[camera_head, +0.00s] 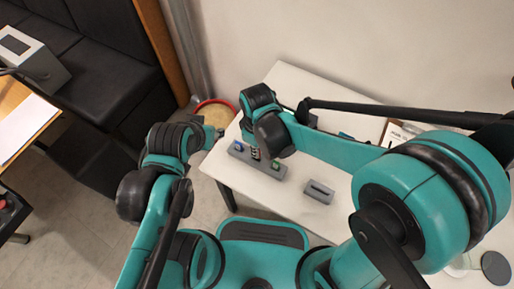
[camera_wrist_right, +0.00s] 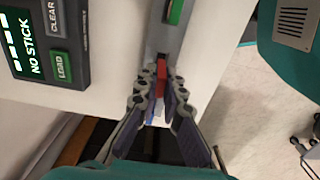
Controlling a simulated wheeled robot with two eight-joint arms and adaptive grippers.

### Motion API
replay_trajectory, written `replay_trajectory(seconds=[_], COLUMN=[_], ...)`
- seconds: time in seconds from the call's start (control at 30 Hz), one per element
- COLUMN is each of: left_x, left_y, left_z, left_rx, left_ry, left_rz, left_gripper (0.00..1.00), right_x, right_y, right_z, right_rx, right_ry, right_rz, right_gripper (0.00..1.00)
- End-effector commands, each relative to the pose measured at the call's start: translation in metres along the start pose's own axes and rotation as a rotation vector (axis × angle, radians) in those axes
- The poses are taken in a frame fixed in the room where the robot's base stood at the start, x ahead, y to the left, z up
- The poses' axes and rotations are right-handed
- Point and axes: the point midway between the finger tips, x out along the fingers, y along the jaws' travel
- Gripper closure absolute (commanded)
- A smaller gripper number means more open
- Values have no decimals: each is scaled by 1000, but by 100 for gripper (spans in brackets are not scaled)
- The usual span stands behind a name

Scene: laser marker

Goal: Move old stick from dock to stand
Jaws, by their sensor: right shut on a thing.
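A grey bar-shaped holder (camera_head: 245,157) with small coloured sticks lies near the left edge of the white table. A green stick (camera_head: 276,166) stands in its right end; green also shows in the right wrist view (camera_wrist_right: 175,12). My right gripper (camera_wrist_right: 158,82) is shut on a red stick (camera_wrist_right: 161,73) at the holder. A blue piece (camera_wrist_right: 152,117) and something white show between its fingers. I cannot tell whether the red stick is still seated. A separate grey block (camera_head: 318,190) with an empty slot lies to the right. My left gripper (camera_head: 217,133) is left of the table, its fingers too small to read.
A dark panel (camera_wrist_right: 45,45) beside the holder reads "NO STICK", with LOAD and CLEAR keys. A clipboard (camera_head: 396,133) lies at the back right of the white table. A black bench (camera_head: 95,65) and a wooden table (camera_head: 12,110) stand at the left.

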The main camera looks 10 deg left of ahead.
Motion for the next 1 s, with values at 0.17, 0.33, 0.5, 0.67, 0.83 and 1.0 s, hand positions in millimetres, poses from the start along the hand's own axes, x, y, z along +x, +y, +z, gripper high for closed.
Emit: replay_trajectory(seconds=[0.17, 0.33, 0.5, 0.67, 0.83, 1.0], left_x=[3, 5, 7, 9, 10, 12], left_y=[0, 0, 0, 0, 0, 0], left_z=[2, 3, 5, 6, 8, 9], left_rx=[0, 0, 0, 0, 0, 0], left_ry=[0, 0, 0, 0, 0, 0], left_rz=[0, 0, 0, 0, 0, 0], left_gripper=[60, 60, 60, 60, 60, 60], right_x=[4, 7, 10, 13, 16, 19], right_y=[0, 0, 0, 0, 0, 0], right_z=[0, 0, 0, 0, 0, 0], right_rx=[0, 0, 0, 0, 0, 0], right_ry=[0, 0, 0, 0, 0, 0], right_rz=[0, 0, 0, 0, 0, 0], right_gripper=[100, 100, 100, 100, 100, 100])
